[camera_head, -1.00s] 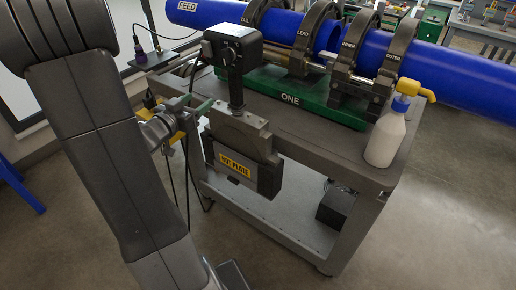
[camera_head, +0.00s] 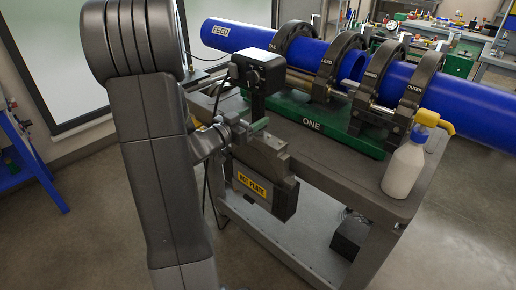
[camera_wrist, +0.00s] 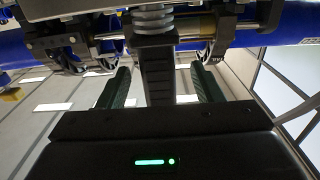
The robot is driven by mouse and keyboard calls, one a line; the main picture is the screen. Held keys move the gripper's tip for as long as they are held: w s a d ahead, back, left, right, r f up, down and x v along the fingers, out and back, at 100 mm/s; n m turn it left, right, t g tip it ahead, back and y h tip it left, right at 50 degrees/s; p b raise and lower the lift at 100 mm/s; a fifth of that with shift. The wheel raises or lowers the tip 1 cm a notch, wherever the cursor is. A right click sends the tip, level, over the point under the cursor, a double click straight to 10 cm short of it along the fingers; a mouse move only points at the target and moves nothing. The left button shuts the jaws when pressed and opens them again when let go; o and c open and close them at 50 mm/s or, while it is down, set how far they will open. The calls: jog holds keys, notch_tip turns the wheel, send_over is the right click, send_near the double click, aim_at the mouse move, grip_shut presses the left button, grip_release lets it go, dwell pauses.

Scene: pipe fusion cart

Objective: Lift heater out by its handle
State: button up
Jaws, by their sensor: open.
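The heater (camera_head: 257,72) stands upright at the left end of the cart, with a black box on top and a dark handle (camera_head: 257,104) below it. Its lower part sits in a grey holder labelled HOT PLATE (camera_head: 253,186). My gripper (camera_wrist: 163,76) is open. In the wrist view the dark handle (camera_wrist: 158,82) stands between the two green fingers, with gaps on both sides. In the head view one green fingertip shows at the handle's lower part; the other finger is hidden.
A blue pipe (camera_head: 240,36) runs through black clamps on a green base marked ONE (camera_head: 313,124), behind the heater. A white spray bottle (camera_head: 404,170) with a yellow top stands at the cart's right corner. Cables hang beside the holder. Open floor lies in front.

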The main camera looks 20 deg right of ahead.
aim_at(262, 110)
jog(key=x, duration=0.4)
jog(key=shift+d, duration=0.25)
grip_shut()
jog(key=shift+r, duration=0.45)
jog(key=shift+w+d, duration=0.1)
jog(key=shift+w, duration=0.05)
